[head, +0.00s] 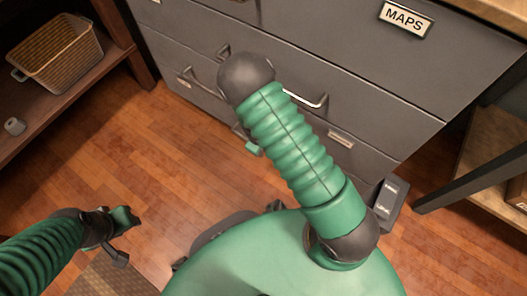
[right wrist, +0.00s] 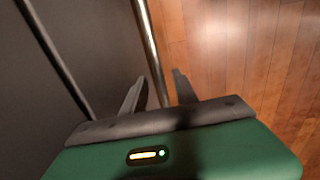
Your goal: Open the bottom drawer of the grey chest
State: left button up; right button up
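The grey chest (head: 395,80) fills the upper part of the head view, with several stacked drawer fronts and bright metal handles. A handle bar (head: 308,100) shows just right of my right arm. The lowest front (head: 372,160) is partly hidden by that arm. My right gripper (head: 249,145) is mostly hidden behind the arm, low at the chest's face. In the right wrist view my right gripper (right wrist: 160,88) is open, its fingers on either side of a metal handle bar (right wrist: 147,35). My left gripper (head: 120,223) is over the floor at lower left, away from the chest; its opening is unclear.
A wicker basket (head: 60,55) and a small grey object (head: 14,126) sit on a wooden shelf at left. A wooden shelf unit with a dark slanted leg (head: 470,180) stands at right. Wood floor (head: 130,150) is clear in front of the chest's left side.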

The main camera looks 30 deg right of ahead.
jog(key=shift+f, duration=0.2)
jog(key=shift+c, duration=0.3)
grip_shut()
dwell(1.1)
